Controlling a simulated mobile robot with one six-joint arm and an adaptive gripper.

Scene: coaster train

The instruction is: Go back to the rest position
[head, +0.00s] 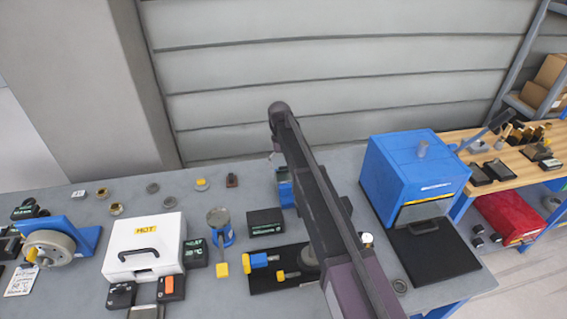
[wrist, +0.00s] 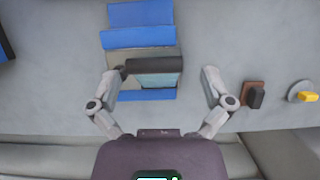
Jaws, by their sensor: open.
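My gripper (wrist: 166,72) is open in the wrist view, its two grey fingers spread wide. A blue holder (wrist: 140,38) with a grey body and a dark bar (wrist: 155,66) across it lies between and beyond the fingers. The left fingertip overlaps the bar's left end in the picture; I cannot tell if they touch. In the head view my arm reaches over the bench to its back, and the gripper is mostly hidden. The blue holder (head: 285,190) shows partly beside my arm there.
A panelled wall (head: 330,60) stands behind. A wooden-topped bench (head: 500,150) is at right.

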